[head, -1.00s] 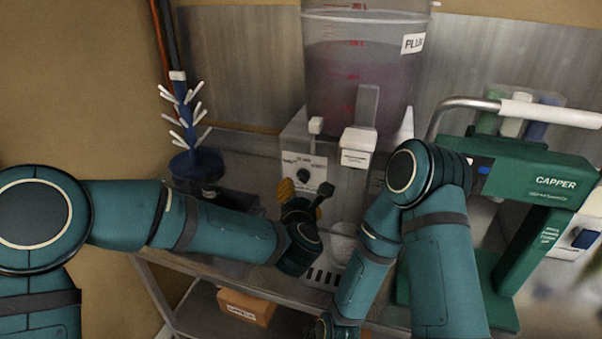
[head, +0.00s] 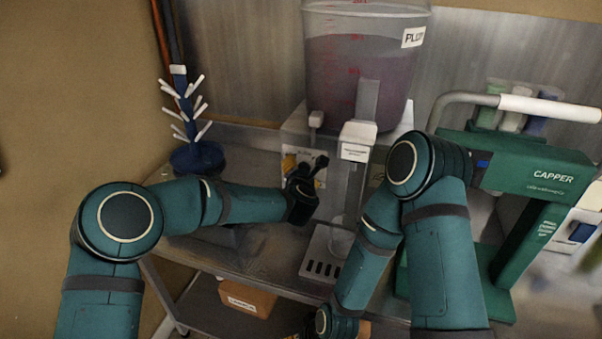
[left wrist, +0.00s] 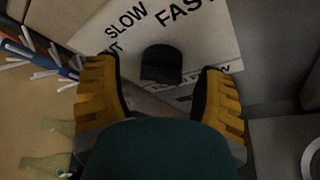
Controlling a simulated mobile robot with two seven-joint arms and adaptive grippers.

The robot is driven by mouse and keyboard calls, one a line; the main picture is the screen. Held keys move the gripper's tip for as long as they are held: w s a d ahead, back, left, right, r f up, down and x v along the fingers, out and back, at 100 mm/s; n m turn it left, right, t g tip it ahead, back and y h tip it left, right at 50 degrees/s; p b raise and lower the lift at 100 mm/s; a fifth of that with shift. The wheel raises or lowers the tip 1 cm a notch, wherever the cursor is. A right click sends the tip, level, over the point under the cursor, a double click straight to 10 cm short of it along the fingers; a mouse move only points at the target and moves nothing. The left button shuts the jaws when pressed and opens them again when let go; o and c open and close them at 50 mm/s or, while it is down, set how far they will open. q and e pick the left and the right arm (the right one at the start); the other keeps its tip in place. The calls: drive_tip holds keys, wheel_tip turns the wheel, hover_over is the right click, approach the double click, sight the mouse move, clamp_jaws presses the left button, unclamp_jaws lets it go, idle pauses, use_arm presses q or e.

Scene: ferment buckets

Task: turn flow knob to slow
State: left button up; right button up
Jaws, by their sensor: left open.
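The flow knob (left wrist: 161,65) is a black knob on a white panel (left wrist: 205,45) in the left wrist view. The words SLOW and FAST are printed above it. My left gripper (left wrist: 160,90) is open, with one yellow-padded finger on each side of the knob. I see a gap on both sides, so the fingers are apart from it. In the head view my left gripper (head: 305,172) is in front of the panel and hides the knob. My right gripper is at the bottom edge of the head view, mostly hidden, and its fingers cannot be made out.
A large bucket (head: 335,60) of purple liquid stands above the panel. A slotted drip tray (head: 322,268) is below. A blue bottle tree (head: 190,155) stands left. The green capper (head: 540,172) stands right, close to my right arm. A cardboard box (head: 246,298) is on the lower shelf.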

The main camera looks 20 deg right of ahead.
use_arm(q)
drive_tip(key=shift+c, duration=0.2)
drive_tip(key=c, duration=1.1)
drive_tip(key=shift+c, duration=0.2)
